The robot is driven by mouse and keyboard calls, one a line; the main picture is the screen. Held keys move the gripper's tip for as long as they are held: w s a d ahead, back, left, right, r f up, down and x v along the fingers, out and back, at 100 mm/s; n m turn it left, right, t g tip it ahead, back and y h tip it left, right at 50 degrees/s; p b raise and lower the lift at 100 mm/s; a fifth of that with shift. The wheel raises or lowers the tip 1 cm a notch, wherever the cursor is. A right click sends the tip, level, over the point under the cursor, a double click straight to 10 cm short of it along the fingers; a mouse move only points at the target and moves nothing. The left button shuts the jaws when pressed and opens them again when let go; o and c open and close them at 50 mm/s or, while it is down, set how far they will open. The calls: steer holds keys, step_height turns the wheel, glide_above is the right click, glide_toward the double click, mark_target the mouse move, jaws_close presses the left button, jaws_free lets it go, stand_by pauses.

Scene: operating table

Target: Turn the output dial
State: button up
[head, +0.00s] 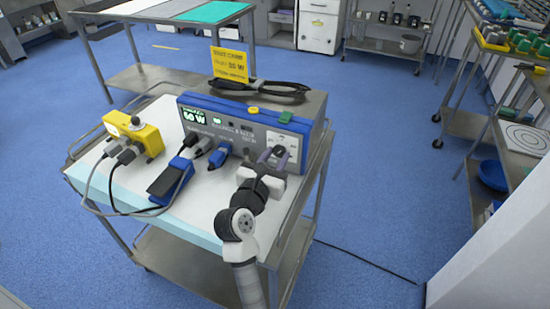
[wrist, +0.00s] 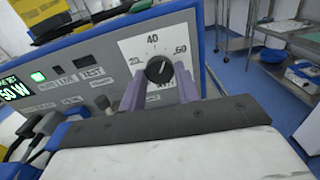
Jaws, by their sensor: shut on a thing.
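The output dial (wrist: 158,70) is a round black knob on a white scale plate with marks 20, 40 and 60, at the right end of the blue-framed generator's front panel (head: 235,130). A small pointer mark on the knob is turned to the upper right, between 40 and 60. My gripper (wrist: 159,86) has its purple fingers on both sides of the dial, shut on it. In the head view, my gripper (head: 277,162) partly hides the dial. The green display (wrist: 15,88) seems to read 50 W.
A yellow sign (head: 229,64) with small, hard-to-read text and a coiled black cable (head: 262,88) are on top of the generator. A yellow box (head: 140,137) with plugs and a blue-black pedal (head: 171,181) lie on the cart left of my arm. Plugs stick out of the panel.

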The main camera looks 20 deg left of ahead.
steer(key=shift+d+r+n+p, duration=0.1)
steer(key=shift+r+n+p, duration=0.25)
steer(key=shift+n+p, duration=0.9)
steer(key=n+p, duration=0.1)
steer(key=p, duration=0.2)
steer(key=shift+n+p, duration=0.65)
steer(key=shift+p, duration=0.45)
steer(key=shift+f+n+p, duration=0.3)
steer(key=shift+n+p, duration=0.15)
steer(key=shift+n, duration=0.05)
steer(key=o, duration=1)
steer(key=shift+s+f, duration=0.1)
